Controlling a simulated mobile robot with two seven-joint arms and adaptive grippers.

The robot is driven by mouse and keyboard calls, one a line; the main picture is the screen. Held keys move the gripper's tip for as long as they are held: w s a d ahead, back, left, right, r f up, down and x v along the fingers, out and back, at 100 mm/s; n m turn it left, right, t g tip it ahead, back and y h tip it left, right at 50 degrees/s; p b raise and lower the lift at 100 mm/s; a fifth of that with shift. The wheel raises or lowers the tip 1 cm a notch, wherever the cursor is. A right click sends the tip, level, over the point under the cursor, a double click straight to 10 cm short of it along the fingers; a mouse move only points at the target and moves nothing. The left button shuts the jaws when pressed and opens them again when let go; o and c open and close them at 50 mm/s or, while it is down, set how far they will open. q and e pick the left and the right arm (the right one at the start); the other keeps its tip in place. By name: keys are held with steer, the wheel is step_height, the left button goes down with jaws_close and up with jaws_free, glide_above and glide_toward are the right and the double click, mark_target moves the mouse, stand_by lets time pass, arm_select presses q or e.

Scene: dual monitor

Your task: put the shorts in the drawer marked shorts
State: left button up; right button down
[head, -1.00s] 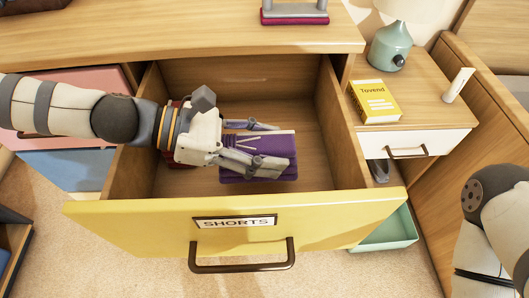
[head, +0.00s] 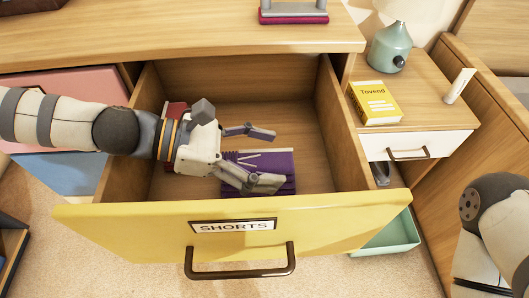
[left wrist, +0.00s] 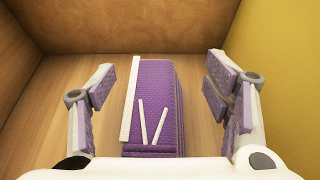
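The yellow-fronted drawer labelled SHORTS (head: 340,213) stands pulled open in the head view. Folded purple shorts (head: 268,164) with white stripes lie on its wooden floor; they also show in the left wrist view (left wrist: 165,92). My left gripper (head: 262,158) is inside the drawer, above the shorts. Its fingers are spread open with a gap on each side of the shorts, so it holds nothing. A dark red item (head: 175,112) lies in the drawer behind my left wrist, mostly hidden. My right arm shows at the right edge, but its gripper is out of view.
A pale green open drawer (head: 390,236) sits low at right. Pink (head: 85,85) and blue (head: 65,172) drawers are at left.

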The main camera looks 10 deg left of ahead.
stand_by(0.3)
arm_select(q)
steer(key=shift+r, duration=0.3)
steer(key=a+r+p, duration=0.1)
steer(key=a, duration=0.1)
steer(key=s+a+r+p, duration=0.1)
steer(key=a+r+p, duration=0.1)
steer(key=shift+a+r+p, duration=0.15)
steer(key=shift+r+p, duration=0.1)
steer(key=shift+p, duration=0.05)
steer(key=f+p+v, duration=0.1)
steer(key=p+v, duration=0.2)
steer(key=v, duration=0.4)
arm_select(e)
steer(key=w+r+t, duration=0.1)
steer(key=w+r, duration=0.3)
steer(key=r, duration=0.2)
steer(key=shift+r+t, duration=0.15)
steer(key=shift+t, duration=0.15)
arm_select(q)
steer(key=shift+s, duration=0.1)
arm_select(e)
steer(key=shift+w, duration=0.15)
